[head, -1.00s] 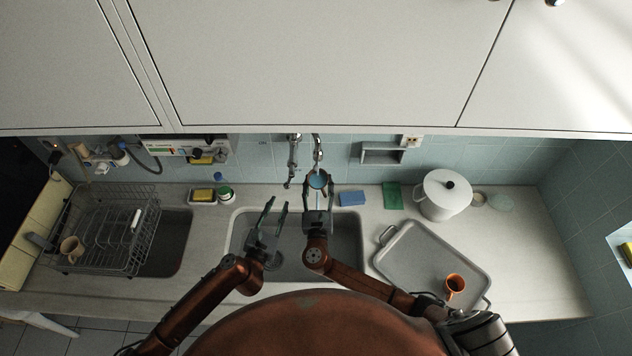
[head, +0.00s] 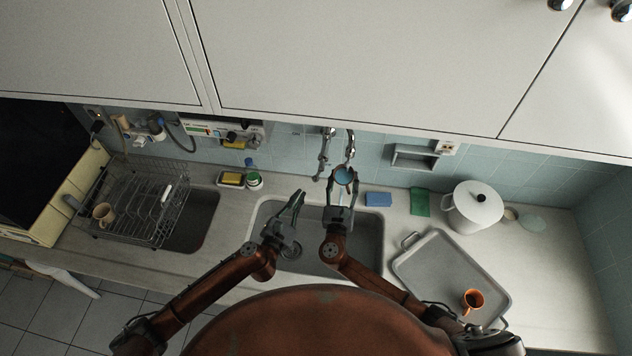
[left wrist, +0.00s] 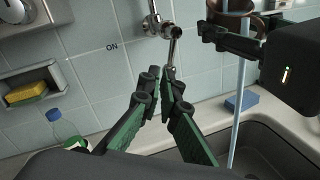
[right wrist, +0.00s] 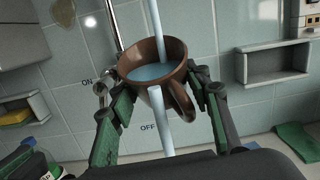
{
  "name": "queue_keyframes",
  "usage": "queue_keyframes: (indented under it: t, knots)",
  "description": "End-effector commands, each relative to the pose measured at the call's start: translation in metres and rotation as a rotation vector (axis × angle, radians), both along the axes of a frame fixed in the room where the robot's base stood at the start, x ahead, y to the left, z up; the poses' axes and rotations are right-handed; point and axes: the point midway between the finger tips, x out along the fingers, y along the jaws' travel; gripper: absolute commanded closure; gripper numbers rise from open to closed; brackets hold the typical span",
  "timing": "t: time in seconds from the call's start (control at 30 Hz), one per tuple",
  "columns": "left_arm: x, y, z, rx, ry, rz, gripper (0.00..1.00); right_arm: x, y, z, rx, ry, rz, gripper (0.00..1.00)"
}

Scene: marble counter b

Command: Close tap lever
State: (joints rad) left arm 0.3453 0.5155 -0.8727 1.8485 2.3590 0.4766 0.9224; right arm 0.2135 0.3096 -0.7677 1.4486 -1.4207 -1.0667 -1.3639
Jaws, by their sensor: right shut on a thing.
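A chrome tap lever (left wrist: 174,45) hangs from a wall fitting near the "ON" mark in the left wrist view; its lower end is close behind my left fingertips. Contact is unclear. In the head view the lever (head: 323,160) is left of the chrome spout (head: 350,147). My left gripper (head: 297,200) is over the sink with its fingertips (left wrist: 163,80) close together and nothing clearly between them. My right gripper (right wrist: 163,90) is shut on a brown mug (right wrist: 150,62) of bluish water. The mug is under the spout, and pale blue streams (left wrist: 240,95) show above and below it.
The sink (head: 300,262) lies below both grippers. A blue sponge (head: 378,199), a green cloth (head: 420,202), a white pot (head: 474,207) and a tray (head: 440,262) with an orange mug (head: 473,300) are at right. A dish rack (head: 140,205) is at left.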

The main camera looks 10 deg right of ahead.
Motion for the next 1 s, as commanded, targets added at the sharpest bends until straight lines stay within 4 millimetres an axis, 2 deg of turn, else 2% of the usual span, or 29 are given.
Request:
queue_keyframes:
  t: [0.2,0.5,0.73,1.0]
  knots:
    - [0.01,0.031,-0.006,0.238,-0.221,-0.033,1.0,0.0,0.0,0.001,0.0,-0.002,0.0,0.85]
    - [0.011,0.063,-0.019,0.597,-0.505,-0.128,1.0,0.0,0.0,0.001,-0.001,-0.002,0.0,0.85]
    - [0.007,0.078,-0.031,0.805,-0.647,-0.199,1.0,0.0,0.0,0.001,0.0,-0.001,0.0,0.85]
    - [0.008,0.08,-0.036,0.887,-0.703,-0.231,1.0,0.0,0.0,0.001,-0.001,-0.002,0.0,0.85]
